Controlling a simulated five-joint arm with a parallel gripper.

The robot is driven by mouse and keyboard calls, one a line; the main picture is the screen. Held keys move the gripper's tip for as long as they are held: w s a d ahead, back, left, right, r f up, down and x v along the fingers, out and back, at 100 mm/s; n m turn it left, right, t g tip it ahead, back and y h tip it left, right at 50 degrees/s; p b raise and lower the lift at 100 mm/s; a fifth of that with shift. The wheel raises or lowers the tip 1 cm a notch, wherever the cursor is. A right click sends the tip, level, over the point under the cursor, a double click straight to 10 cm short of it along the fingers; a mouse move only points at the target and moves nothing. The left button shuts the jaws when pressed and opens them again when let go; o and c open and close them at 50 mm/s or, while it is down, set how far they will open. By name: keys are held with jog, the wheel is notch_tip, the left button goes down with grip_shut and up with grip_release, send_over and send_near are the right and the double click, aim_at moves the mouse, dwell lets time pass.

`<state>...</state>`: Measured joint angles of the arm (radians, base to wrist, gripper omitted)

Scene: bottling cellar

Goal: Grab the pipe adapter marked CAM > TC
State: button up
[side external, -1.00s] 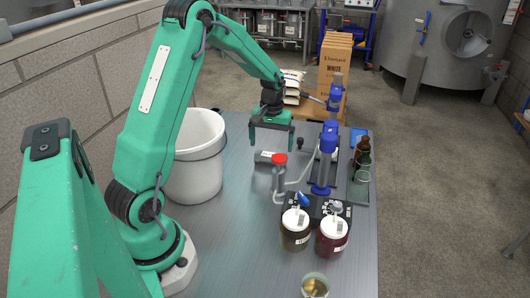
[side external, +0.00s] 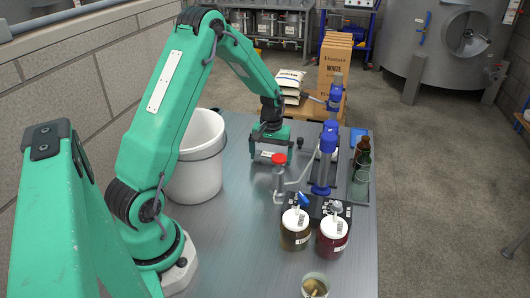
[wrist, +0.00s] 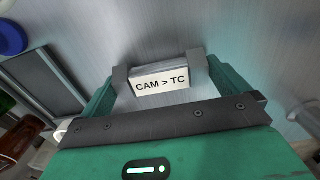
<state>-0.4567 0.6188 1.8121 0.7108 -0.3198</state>
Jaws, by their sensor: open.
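The pipe adapter, a small dark grey piece with a white label reading CAM > TC (wrist: 160,82), lies on the steel table. In the wrist view it sits between the two fingers of my gripper (wrist: 163,73). My gripper is open, with one green finger at each end of the adapter. I cannot tell whether the fingers touch it. In the side external view my gripper (side external: 271,157) is low over the table, and part of the adapter's pale label (side external: 268,154) shows between the fingers.
A white bucket (side external: 198,165) stands left of my gripper. Two lidded jars (side external: 295,232) and a small cup (side external: 315,285) stand nearer.

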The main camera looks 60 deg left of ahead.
aim_at(271, 155)
jog(key=c, duration=0.9)
jog(key=shift+o, duration=0.2)
jog(key=shift+r, duration=0.1)
notch_tip(271, 155, up, 10)
dwell(0.6)
